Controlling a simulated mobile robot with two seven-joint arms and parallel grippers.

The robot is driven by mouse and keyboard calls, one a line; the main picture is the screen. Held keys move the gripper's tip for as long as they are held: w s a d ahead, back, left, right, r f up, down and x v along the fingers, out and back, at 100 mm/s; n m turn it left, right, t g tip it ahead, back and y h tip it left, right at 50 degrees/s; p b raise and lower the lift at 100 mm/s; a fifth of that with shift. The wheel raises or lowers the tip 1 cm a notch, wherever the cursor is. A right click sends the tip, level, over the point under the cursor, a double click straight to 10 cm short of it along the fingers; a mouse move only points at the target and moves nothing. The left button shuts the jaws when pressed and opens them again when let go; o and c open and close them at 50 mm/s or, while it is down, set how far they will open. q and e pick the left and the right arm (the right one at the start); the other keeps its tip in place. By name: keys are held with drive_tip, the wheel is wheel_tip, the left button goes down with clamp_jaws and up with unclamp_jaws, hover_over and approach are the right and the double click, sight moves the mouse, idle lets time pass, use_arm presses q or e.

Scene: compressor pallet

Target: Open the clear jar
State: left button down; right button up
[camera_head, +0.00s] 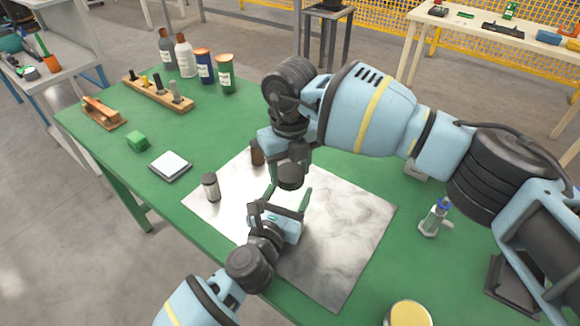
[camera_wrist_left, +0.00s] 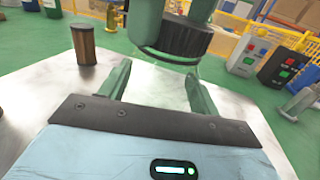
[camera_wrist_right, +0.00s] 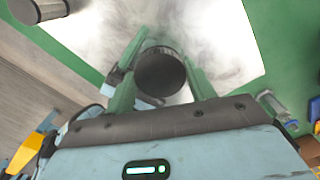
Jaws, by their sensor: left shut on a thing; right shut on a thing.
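The clear jar (camera_wrist_left: 157,88) is see-through and hard to make out, standing between the fingers of my left gripper (camera_wrist_left: 160,85) above the marbled mat. In the head view my left gripper (camera_head: 289,199) is shut on the jar from the front. The jar's black ribbed lid (camera_wrist_left: 175,38) is at the top of the jar; it also shows in the head view (camera_head: 290,178) and right wrist view (camera_wrist_right: 160,72). My right gripper (camera_wrist_right: 162,75) points down from above, shut on the lid. I cannot tell whether lid and jar are apart.
A grey dark-lidded jar (camera_head: 211,187) and a brown jar (camera_head: 257,153) stand on the marbled mat (camera_head: 345,235) to the left. Bottles (camera_head: 184,55) stand at the back. The mat's right side is clear.

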drive_tip(key=n, duration=0.9)
drive_tip(key=shift+n, duration=0.4)
drive_tip(key=n, duration=0.4)
drive_tip(key=shift+r+n, duration=0.1)
drive_tip(key=shift+n, duration=0.3)
drive_tip(key=n, duration=0.4)
drive_tip(key=shift+n, duration=0.4)
drive_tip(key=n, duration=0.4)
drive_tip(key=shift+n, duration=0.3)
drive_tip(key=n, duration=0.4)
drive_tip(key=shift+n, duration=0.4)
drive_tip(key=n, duration=0.4)
drive_tip(key=shift+n, duration=0.3)
drive_tip(key=n, duration=0.3)
drive_tip(key=shift+n, duration=0.4)
